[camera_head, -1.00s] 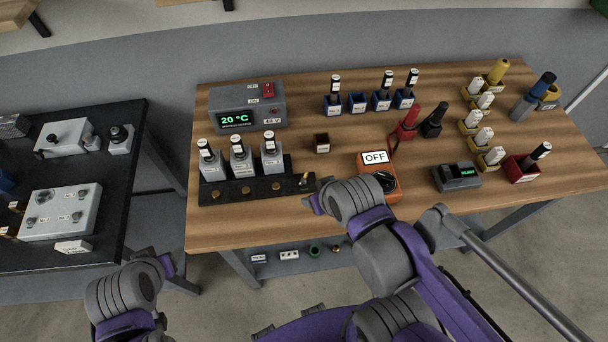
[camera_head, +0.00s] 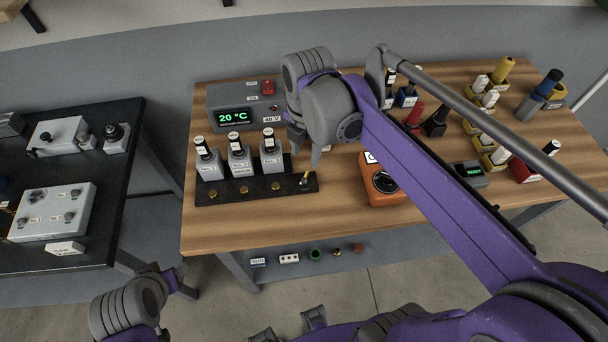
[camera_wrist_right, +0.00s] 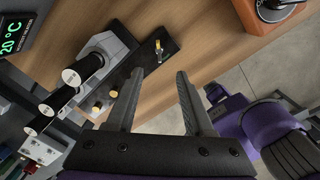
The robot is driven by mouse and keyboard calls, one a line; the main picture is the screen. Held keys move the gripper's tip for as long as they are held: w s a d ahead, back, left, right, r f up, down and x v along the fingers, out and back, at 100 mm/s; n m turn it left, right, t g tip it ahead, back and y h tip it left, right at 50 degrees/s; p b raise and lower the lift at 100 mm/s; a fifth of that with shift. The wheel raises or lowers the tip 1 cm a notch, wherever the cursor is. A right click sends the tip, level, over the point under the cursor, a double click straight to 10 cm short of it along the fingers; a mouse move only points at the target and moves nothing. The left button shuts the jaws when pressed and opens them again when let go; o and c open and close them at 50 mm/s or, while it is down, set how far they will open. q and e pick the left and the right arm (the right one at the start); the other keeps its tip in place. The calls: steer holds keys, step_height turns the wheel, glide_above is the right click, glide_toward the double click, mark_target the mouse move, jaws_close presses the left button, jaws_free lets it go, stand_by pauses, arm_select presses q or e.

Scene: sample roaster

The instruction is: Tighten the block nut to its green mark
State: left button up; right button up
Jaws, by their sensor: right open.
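A long black block (camera_head: 258,190) lies near the front left of the wooden bench, with three grey units (camera_head: 239,162) along it and brass knobs (camera_head: 246,189) on its front. An upright brass piece (camera_head: 306,178) stands at the block's right end; it also shows in the right wrist view (camera_wrist_right: 158,50). I cannot tell which brass part is the nut, and no green mark is readable. My right gripper (camera_head: 305,150) is above the block's right end. In the right wrist view its fingers (camera_wrist_right: 158,74) are apart and empty, with the brass piece beyond their tips. My left arm is low at the left; its jaw state is unclear.
A grey heater box (camera_head: 246,117) reading 20 °C stands behind the block. An orange device (camera_head: 382,186) with a black dial is to its right. Holders with bottles and tools (camera_head: 487,98) fill the right side. Bare wood lies in front of the block.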

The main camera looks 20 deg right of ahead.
mark_target(304, 176)
steer(key=f, duration=0.3)
steer(key=f+n, duration=0.1)
steer(key=f, duration=0.3)
steer(key=f+n+b, duration=0.1)
steer(key=f, duration=0.2)
steer(key=shift+w+f, duration=0.3)
steer(key=shift+w, duration=0.1)
jaws_close()
